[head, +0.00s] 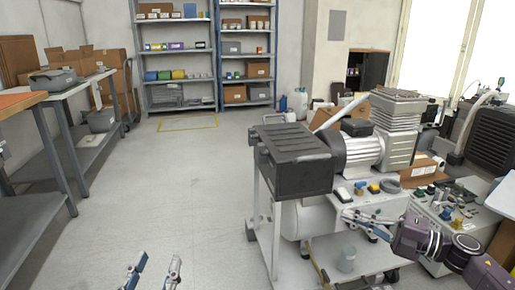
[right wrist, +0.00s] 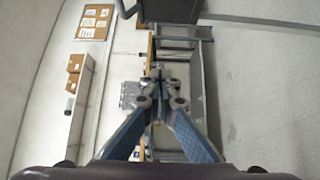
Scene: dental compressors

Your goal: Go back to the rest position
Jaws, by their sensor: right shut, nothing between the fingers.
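My left gripper (head: 155,268) is at the bottom edge of the head view, left of centre. Its two fingers stand apart with bare floor between them, and the rest of that arm is out of view. My right gripper (head: 362,222) reaches in from the lower right, in front of the compressor unit (head: 362,152) on its cart. In the right wrist view its fingers (right wrist: 162,82) come together at the tips with nothing between them. I cannot tell whether the right gripper touches the cart.
The compressor cart (head: 275,225) stands close at the right, with a dark box (head: 292,160) on it. A workbench (head: 85,82) runs along the left. Shelving (head: 180,52) stands at the back. The floor (head: 180,190) between is clear.

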